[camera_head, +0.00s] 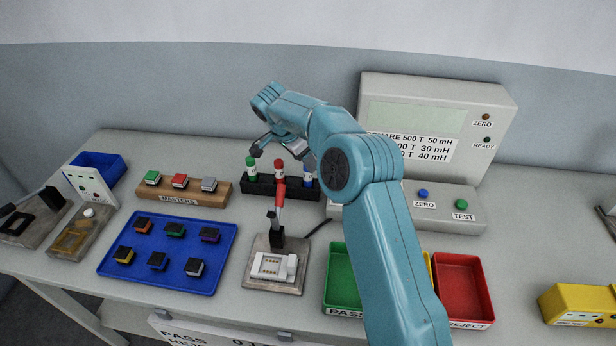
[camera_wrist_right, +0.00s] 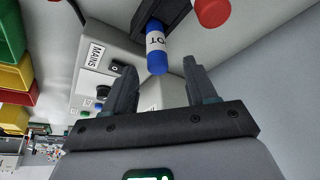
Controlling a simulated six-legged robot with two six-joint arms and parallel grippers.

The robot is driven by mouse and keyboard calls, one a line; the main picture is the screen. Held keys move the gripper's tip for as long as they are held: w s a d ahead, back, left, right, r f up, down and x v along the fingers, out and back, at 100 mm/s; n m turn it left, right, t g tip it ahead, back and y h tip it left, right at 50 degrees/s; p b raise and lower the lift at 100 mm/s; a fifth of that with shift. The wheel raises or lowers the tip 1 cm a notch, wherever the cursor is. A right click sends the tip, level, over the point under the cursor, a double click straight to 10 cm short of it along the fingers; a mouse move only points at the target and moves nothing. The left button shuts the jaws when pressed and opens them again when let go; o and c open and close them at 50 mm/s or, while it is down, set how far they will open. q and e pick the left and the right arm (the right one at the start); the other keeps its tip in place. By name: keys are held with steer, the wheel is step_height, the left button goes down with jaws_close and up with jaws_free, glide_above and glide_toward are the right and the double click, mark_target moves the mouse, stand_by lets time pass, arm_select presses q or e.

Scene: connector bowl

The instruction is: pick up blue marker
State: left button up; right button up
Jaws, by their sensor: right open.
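The blue marker (camera_head: 308,174) stands upright in the right slot of a black holder (camera_head: 262,188), beside a red marker (camera_head: 279,168) and a green marker (camera_head: 251,166). My right gripper (camera_head: 277,150) is above the holder, reaching over from the right. In the right wrist view the blue marker (camera_wrist_right: 156,50) lies ahead of the open right gripper (camera_wrist_right: 165,75), with its blue cap near the space between the fingertips. The fingers do not appear to touch it. My left gripper is not in view.
A tester (camera_head: 440,125) with a screen stands behind my right arm. A blue tray (camera_head: 170,285) of small connectors lies at front left, and a wooden masters block (camera_head: 185,194) behind it. A fixture with a red lever (camera_head: 279,210) stands before the holder. Green and red bins (camera_head: 463,285) are at front.

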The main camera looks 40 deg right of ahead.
steer(key=p+x, duration=0.1)
steer(key=x, duration=0.4)
steer(key=shift+s+a, duration=0.1)
steer(key=shift+s+f, duration=0.1)
steer(key=shift+f, duration=0.15)
steer(key=c, duration=0.9)
jaws_close()
steer(key=shift+r, duration=0.1)
steer(key=shift+r, duration=0.25)
step_height(320, 180, up, 8)
steer(key=shift+r, duration=0.25)
step_height(320, 180, up, 11)
steer(key=p, duration=0.3)
